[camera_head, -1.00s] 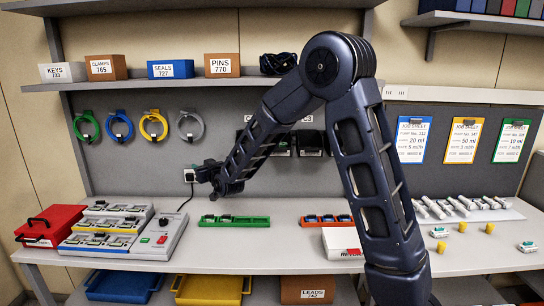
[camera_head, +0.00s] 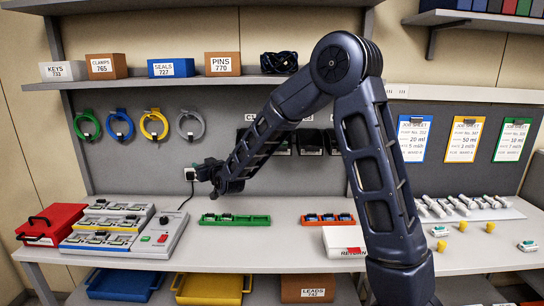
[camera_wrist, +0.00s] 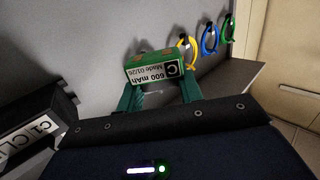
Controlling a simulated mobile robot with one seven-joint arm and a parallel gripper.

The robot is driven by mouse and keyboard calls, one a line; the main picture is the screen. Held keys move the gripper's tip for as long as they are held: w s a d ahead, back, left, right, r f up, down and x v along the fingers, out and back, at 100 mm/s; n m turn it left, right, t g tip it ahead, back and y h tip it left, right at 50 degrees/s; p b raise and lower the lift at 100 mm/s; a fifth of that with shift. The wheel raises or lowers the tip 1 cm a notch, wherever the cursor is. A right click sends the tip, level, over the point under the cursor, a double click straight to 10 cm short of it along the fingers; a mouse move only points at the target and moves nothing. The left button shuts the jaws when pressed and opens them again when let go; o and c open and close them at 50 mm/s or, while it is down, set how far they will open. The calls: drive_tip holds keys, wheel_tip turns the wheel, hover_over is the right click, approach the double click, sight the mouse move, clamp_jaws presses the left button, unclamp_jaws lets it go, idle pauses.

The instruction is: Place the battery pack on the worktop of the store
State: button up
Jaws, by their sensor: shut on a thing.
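The battery pack (camera_wrist: 152,68) is green with a white label reading 600 mAh and the letter C. It shows in the wrist view between the green fingers of my gripper (camera_wrist: 160,86), which is shut on it. In the head view my gripper (camera_head: 204,173) is in front of the grey back panel, above the left-middle of the worktop (camera_head: 270,254). The pack cannot be made out clearly there. The worktop is a long pale surface with bare room along its front middle.
A grey charger (camera_head: 125,230) and a red box (camera_head: 52,224) stand at the left. A green rack (camera_head: 236,221), an orange rack (camera_head: 328,221) and a white returns box (camera_head: 342,242) stand further right. A shelf (camera_head: 200,82) runs above, with coloured cable loops hanging below it.

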drive_tip(key=shift+s+a, duration=0.1)
drive_tip(key=shift+s, duration=0.3)
drive_tip(key=s+d+f+m+t+h, duration=0.1)
drive_tip(key=s+d+m+t+h, duration=0.1)
drive_tip(key=s+m+t+h, duration=0.3)
drive_tip(key=m+g+h, duration=0.1)
drive_tip(key=m+h, duration=0.2)
drive_tip(key=h, duration=0.4)
hover_over(224, 250)
wheel_tip(224, 250, down, 4)
wheel_tip(224, 250, down, 19)
drive_tip(key=shift+s+f, duration=0.1)
drive_tip(key=shift+f, duration=0.1)
drive_tip(key=shift+f, duration=0.1)
drive_tip(key=o, duration=1.1)
